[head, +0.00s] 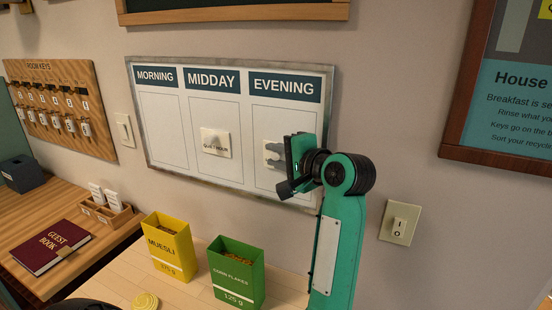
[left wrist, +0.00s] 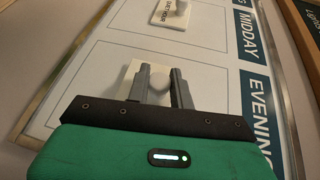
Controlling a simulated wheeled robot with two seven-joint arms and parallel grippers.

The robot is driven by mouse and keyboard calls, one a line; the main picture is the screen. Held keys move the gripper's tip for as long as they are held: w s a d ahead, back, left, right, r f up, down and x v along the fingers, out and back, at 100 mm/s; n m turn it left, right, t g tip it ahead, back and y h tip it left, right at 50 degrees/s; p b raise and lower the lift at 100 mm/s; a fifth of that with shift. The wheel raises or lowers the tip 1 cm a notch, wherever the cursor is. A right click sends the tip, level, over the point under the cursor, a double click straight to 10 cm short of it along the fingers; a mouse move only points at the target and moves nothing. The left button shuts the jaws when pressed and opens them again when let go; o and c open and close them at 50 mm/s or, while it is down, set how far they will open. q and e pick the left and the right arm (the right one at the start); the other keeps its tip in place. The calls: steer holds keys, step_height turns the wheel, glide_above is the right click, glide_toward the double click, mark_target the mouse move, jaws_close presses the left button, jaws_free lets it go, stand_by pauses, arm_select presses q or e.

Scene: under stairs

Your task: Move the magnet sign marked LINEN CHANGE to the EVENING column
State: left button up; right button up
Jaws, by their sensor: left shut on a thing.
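The whiteboard (head: 166,130) hangs on the wall with three columns headed MORNING, MIDDAY and EVENING (head: 285,87). My left gripper (head: 278,157) is in front of the EVENING column. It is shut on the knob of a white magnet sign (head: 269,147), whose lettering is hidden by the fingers. In the left wrist view the round knob sits between the two fingers (left wrist: 157,84) and the white plate (left wrist: 127,77) shows beside them, at or close to the board face. Another white sign (head: 216,150), seemingly reading QUIET HOUR, is in the MIDDAY column. My right gripper is out of view.
Below the board stand a yellow muesli box (head: 171,248) and a green corn flakes box (head: 236,275). A key rack (head: 58,105) hangs at left, and a light switch (head: 400,222) is at right. The MORNING column is empty.

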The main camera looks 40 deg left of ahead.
arm_select(q)
steer(key=shift+w, duration=0.15)
steer(key=shift+r, duration=0.1)
steer(key=o, duration=0.8)
steer(key=shift+o, duration=1.1)
steer(key=shift+w+a, duration=0.1)
steer(key=shift+w, duration=0.05)
steer(key=o, duration=0.5)
steer(key=s+b, duration=0.1)
steer(key=s, duration=0.1)
steer(key=s+d+b, duration=0.1)
steer(key=s+b, duration=0.1)
steer(key=s+d+b, duration=0.1)
steer(key=s, duration=0.1)
